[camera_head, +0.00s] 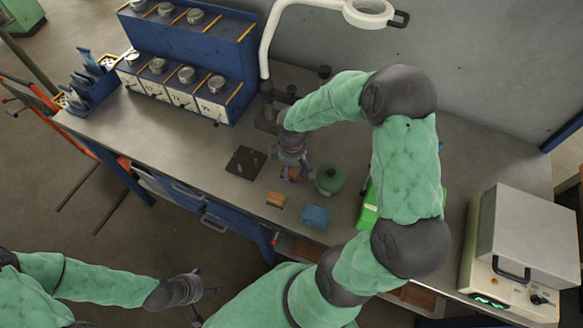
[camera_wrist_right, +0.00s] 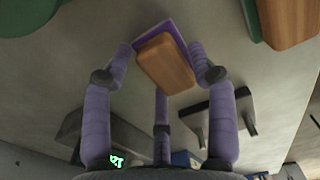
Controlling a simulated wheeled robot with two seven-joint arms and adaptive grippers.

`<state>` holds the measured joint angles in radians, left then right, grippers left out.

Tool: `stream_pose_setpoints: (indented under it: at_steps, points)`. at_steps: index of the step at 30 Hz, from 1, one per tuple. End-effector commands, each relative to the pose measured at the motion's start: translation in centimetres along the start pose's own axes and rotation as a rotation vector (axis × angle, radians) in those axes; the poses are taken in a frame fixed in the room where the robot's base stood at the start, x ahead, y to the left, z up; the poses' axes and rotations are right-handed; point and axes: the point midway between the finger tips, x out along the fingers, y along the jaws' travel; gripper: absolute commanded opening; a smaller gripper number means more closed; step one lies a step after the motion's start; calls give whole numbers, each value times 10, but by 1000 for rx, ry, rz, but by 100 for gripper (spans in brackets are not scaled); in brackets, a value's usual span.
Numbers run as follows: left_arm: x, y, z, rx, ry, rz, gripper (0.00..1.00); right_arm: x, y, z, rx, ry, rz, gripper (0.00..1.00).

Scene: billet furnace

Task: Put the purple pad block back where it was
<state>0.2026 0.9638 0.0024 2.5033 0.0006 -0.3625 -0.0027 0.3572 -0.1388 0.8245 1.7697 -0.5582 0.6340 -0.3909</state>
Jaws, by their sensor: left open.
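The purple pad block, a wooden block with a purple pad (camera_wrist_right: 175,35), sits between the fingers of my right gripper (camera_wrist_right: 163,62) in the right wrist view. The fingertips meet its two sides. In the head view my right gripper (camera_head: 290,174) points down over the workbench, and the block (camera_head: 294,173) shows small and partly hidden at its fingertips. I cannot tell whether the block touches the bench. My left gripper (camera_head: 197,291) is open and empty, low in the head view, off the bench's front side.
A wooden block with a green pad (camera_head: 277,200), a blue block (camera_head: 316,216) and a round green container (camera_head: 330,182) stand near my right gripper. A dark plate (camera_head: 245,162) lies to its left. A furnace box (camera_head: 528,240) stands at right, a blue rack (camera_head: 205,50) behind.

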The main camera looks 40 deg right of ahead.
Motion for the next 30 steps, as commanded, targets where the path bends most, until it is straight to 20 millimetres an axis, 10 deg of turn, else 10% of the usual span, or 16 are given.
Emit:
stream_pose_setpoints:
  at_steps: [14,30]
  points:
    - [-4,2,0,0,0,0,69,-7,0,0,1,1,1,71]
    - [-24,9,1,0,0,0,69,-104,0,0,0,2,1,71]
